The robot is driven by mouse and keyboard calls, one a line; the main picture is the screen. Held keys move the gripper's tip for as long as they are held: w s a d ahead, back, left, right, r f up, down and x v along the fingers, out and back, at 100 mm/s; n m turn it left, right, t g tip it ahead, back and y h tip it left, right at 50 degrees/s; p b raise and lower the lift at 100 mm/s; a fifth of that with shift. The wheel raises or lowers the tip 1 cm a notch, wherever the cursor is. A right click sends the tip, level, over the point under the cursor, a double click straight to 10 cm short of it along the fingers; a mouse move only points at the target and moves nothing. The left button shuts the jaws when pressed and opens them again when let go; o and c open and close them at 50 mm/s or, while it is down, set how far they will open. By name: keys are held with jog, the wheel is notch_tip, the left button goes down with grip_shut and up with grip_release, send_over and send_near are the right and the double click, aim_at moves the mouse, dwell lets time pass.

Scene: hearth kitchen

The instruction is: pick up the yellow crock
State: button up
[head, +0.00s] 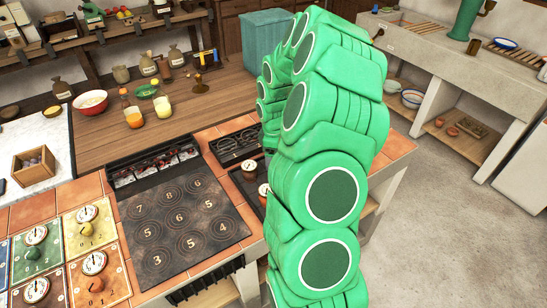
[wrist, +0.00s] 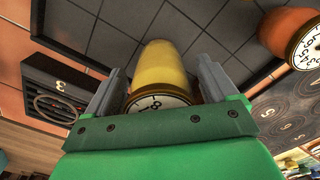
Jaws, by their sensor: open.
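The yellow crock (wrist: 165,65) is in the middle of the wrist view, with a white numbered dial at its near end. It lies between the two grey fingers of my gripper (wrist: 160,78). The fingers are apart, one on each side of the crock, and I cannot tell whether either touches it. In the head view my green arm hides the gripper, and I cannot make out the yellow crock there.
An orange crock (wrist: 290,32) with a dial stands near the crock. In the head view, a dark hob with numbered rings (head: 182,225) lies left of my arm. Behind it is a wooden counter (head: 110,155) with a red bowl (head: 90,102) and glasses (head: 162,108).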

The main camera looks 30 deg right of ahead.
jog(key=c, duration=1.4)
jog(key=shift+r, duration=0.1)
jog(key=shift+c, duration=0.2)
jog(key=shift+r, duration=0.6)
jog(key=s+a+r, duration=0.2)
jog(key=s+r, duration=0.3)
jog(key=s, duration=0.1)
jog(key=s+a+r, duration=0.3)
jog(key=s+r, duration=0.3)
jog(key=shift+s+a+r, duration=0.3)
jog(key=shift+s, duration=0.1)
